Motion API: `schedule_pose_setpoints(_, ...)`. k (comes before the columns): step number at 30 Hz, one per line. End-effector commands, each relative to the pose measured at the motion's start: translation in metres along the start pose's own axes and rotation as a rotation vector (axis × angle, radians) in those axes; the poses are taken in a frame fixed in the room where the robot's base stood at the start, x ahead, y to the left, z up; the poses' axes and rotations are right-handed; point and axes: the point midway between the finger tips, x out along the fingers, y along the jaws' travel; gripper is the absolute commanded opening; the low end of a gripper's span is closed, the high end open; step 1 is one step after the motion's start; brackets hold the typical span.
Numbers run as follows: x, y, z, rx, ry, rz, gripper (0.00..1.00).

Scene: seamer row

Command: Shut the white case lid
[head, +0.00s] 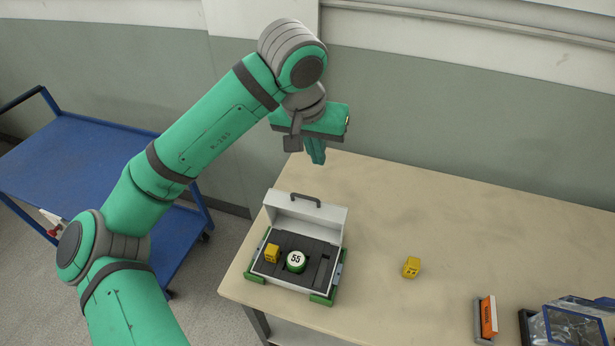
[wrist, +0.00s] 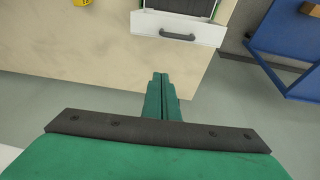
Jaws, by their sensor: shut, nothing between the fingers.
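The white case (head: 294,250) stands on the table at its left end. Its lid (head: 305,216) is up, with a dark handle on its top edge, so the dark insert inside shows. In the insert sit a yellow block (head: 272,253) and a round green and white piece marked 55 (head: 296,261). My gripper (head: 317,158) is shut and empty, above and behind the raised lid, apart from it. In the wrist view my gripper (wrist: 158,76) points down past the table edge, and the lid with its handle (wrist: 178,36) shows just beyond the fingertips.
Another yellow block (head: 411,267) lies on the table right of the case. An orange item in a grey holder (head: 488,318) and a clear-and-blue bin (head: 570,325) stand at the right front. A blue cart (head: 75,160) stands at left. The table's back middle is clear.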

Motion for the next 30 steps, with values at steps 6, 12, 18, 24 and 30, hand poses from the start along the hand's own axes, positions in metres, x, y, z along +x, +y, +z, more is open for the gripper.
schedule_pose_setpoints(6,-0.008,-0.016,0.009,-0.014,-0.046,-0.062,0.00)
schedule_pose_setpoints(12,0.014,-0.018,0.010,-0.014,-0.048,-0.063,0.00)
schedule_pose_setpoints(18,0.051,-0.020,0.012,-0.015,-0.048,-0.062,0.00)
schedule_pose_setpoints(24,0.088,-0.022,0.013,-0.014,-0.046,-0.062,0.00)
schedule_pose_setpoints(30,0.079,-0.021,0.037,-0.011,-0.043,-0.063,0.00)
